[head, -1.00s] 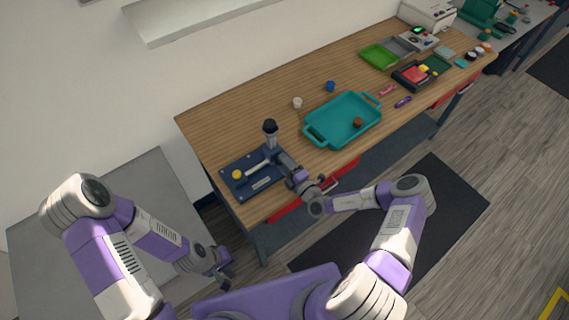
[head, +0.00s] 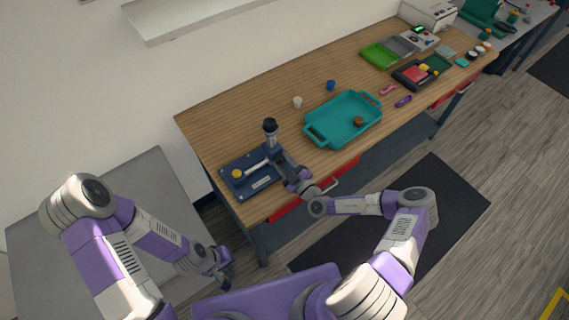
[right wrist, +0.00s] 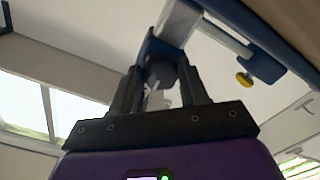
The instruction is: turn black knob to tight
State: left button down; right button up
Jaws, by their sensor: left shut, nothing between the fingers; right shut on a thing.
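A dark blue fixture (head: 240,188) sits on the near left end of the wooden table, with an upright post, a silver rod (head: 256,165) and a yellow knob (head: 237,174). A dark cap (head: 270,125) tops the post. My right gripper (head: 276,153) is at the right side of the post. In the right wrist view its fingers are shut on a black knob (right wrist: 160,72) in front of the blue post; the head view hides this knob. The yellow knob also shows in the wrist view (right wrist: 243,80). My left gripper (head: 226,279) hangs shut and empty, low, off the table.
A teal tray (head: 316,137) holding a brown object stands right of the fixture. A white cup (head: 297,102) and a blue cup (head: 330,86) are behind it. Several bins and small items fill the table's far end. A grey surface (head: 150,165) lies at left.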

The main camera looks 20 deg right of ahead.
jog(key=shift+m, duration=0.4)
jog(key=o, duration=1.1)
jog(key=shift+c, duration=0.2)
jog(key=v, duration=0.7)
jog(key=shift+s+b, duration=0.3)
jog(key=shift+b, duration=0.05)
